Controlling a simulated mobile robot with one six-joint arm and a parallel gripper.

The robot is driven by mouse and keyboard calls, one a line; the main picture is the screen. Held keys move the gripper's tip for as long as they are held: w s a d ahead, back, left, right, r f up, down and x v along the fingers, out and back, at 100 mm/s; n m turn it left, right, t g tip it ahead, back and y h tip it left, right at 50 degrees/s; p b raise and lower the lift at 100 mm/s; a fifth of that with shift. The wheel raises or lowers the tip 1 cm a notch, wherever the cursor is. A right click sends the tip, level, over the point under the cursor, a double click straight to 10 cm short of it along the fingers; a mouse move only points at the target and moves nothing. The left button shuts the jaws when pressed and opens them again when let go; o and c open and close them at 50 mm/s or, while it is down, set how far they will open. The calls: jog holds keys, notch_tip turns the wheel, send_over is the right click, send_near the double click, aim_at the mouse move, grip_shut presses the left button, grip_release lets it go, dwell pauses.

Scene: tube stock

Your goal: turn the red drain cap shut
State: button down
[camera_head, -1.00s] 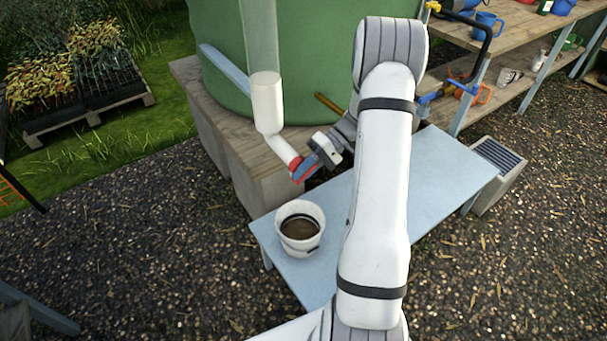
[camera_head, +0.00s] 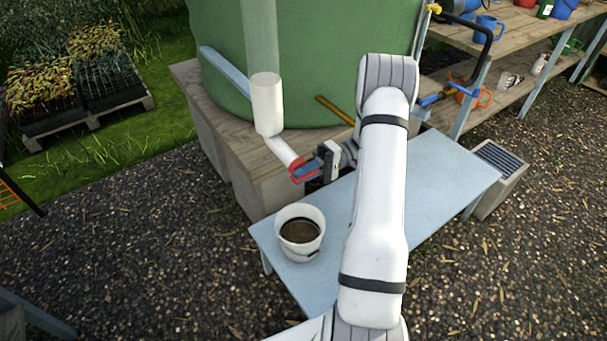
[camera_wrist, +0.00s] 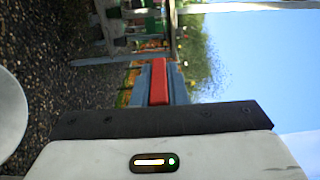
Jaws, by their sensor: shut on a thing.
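The red drain cap (camera_head: 297,166) sits at the lower end of the white angled pipe (camera_head: 283,150), which comes down from a clear upright tube. My gripper (camera_head: 305,170) is at the pipe's end, with its blue fingers on the cap from the right. In the wrist view my gripper (camera_wrist: 171,80) shows its blue fingers on both sides of the red cap (camera_wrist: 158,82), shut on it. The fingers hide part of the cap. A white bucket (camera_head: 300,250) with dark contents stands on the bench below and near the pipe end.
The light blue bench (camera_head: 435,185) runs under my arm, its right part clear. A green tank (camera_head: 300,60) on a wooden platform (camera_head: 235,140) stands behind. A shelf (camera_head: 515,65) with cups and tools is at the upper right.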

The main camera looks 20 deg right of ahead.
dwell(0.3)
jog(key=c, duration=1.4)
grip_release()
jog(key=shift+c, duration=0.2)
